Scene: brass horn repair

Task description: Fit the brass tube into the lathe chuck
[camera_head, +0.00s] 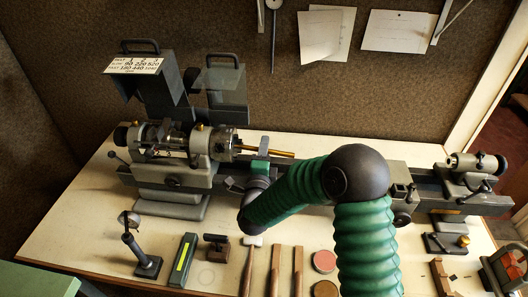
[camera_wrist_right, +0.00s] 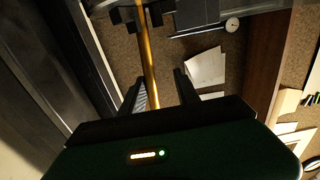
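The brass tube (camera_head: 282,154) lies level in front of the lathe chuck (camera_head: 222,143), in line with it. Its left end meets the chuck's face; how deep it sits inside is hidden. In the right wrist view the tube (camera_wrist_right: 149,60) runs up to the dark chuck jaws (camera_wrist_right: 140,14). My right gripper (camera_head: 263,148) is at the middle of the tube, with a finger on each side. In the wrist view the fingers (camera_wrist_right: 160,90) stand apart, with a clear gap between the tube and the right finger. The left finger is close to the tube; contact is unclear. My left gripper is out of view.
The lathe bed (camera_head: 345,185) runs along the bench to the tailstock (camera_head: 470,170) at right. A raised guard with a speed plate (camera_head: 134,65) stands behind the headstock. A green box (camera_head: 183,260), wooden-handled tools (camera_head: 275,270) and round tins (camera_head: 324,261) line the bench front.

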